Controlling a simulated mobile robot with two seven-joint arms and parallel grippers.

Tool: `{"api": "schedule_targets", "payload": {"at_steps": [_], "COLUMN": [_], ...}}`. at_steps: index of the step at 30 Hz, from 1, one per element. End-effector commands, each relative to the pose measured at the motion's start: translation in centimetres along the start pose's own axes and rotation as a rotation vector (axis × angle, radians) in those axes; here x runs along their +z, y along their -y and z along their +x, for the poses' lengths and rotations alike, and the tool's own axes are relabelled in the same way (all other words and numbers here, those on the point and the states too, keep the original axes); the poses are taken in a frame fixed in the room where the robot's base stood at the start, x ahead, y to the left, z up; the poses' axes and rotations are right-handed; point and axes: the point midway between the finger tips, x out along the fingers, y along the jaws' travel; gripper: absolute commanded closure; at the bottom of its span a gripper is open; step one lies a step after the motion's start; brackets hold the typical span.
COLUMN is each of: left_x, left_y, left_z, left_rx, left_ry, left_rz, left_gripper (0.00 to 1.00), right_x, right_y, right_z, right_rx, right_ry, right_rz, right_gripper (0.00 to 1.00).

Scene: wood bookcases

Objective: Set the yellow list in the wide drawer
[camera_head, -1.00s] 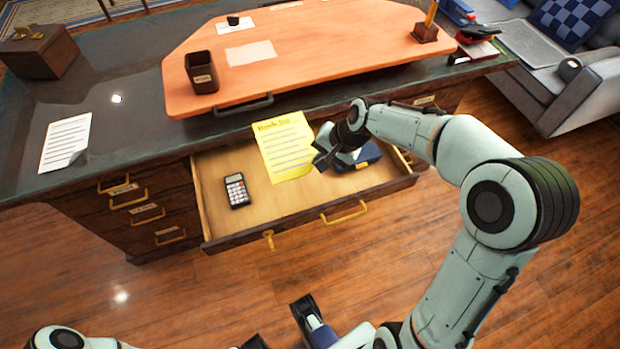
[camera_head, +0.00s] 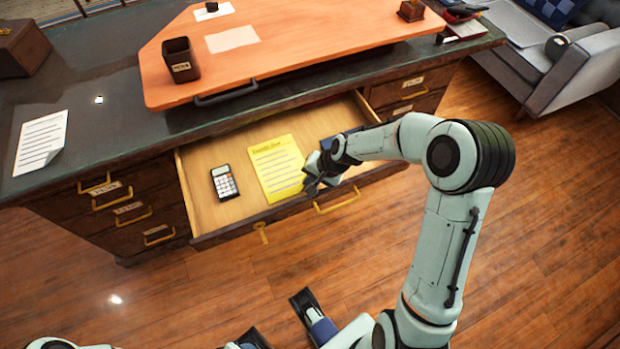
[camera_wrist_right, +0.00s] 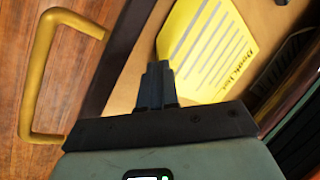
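The yellow list (camera_head: 274,168), a sheet with a title and printed lines, lies over the floor of the open wide drawer (camera_head: 232,231), right of the calculator. My right gripper (camera_head: 314,184) is at the list's right side, low inside the drawer near its front wall. In the right wrist view the fingers (camera_wrist_right: 158,72) are close together on the corner of the list (camera_wrist_right: 212,52). Whether the whole sheet rests on the drawer floor is not clear.
A calculator (camera_head: 225,183) lies in the drawer's left part. A white paper (camera_head: 40,140) lies on the dark desktop. An orange raised board (camera_head: 300,45) stands above the drawer. The drawer's front handle (camera_head: 337,201) sticks out.

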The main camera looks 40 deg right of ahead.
Motion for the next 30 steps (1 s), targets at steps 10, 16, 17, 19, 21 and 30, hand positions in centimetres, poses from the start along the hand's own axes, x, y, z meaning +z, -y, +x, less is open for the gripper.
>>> {"api": "schedule_targets", "payload": {"at_steps": [10,16,17,19,21,30], "left_x": [-0.4,-0.3,-0.3,-0.3,-0.3,0.4], "left_y": [0.1,0.1,0.1,0.1,0.0,-0.2], "left_z": [0.2,0.1,0.1,0.1,0.1,-0.9], "left_rx": [0.0,0.0,0.0,0.0,0.0,-0.002], "left_ry": [-0.01,-0.008,-0.008,-0.008,-0.007,0.011], "left_rz": [0.0,-0.001,-0.001,-0.001,0.0,-0.001], "left_gripper": [0.57,0.57,0.57,0.57,0.57,0.57], "right_x": [0.0,0.0,-0.1,0.0,-0.1,-0.2], "right_y": [-0.1,-0.1,-0.1,0.0,0.0,0.2], "right_z": [0.2,0.1,0.1,0.1,0.0,-4.3], "right_rx": [-0.001,-0.001,-0.001,-0.001,-0.001,-0.002], "right_ry": [-0.002,-0.002,-0.002,-0.002,-0.002,-0.008], "right_rz": [0.0,0.0,0.0,0.0,0.0,0.0], "right_gripper": [0.96,0.74,0.74,0.74,0.74,0.74]}}
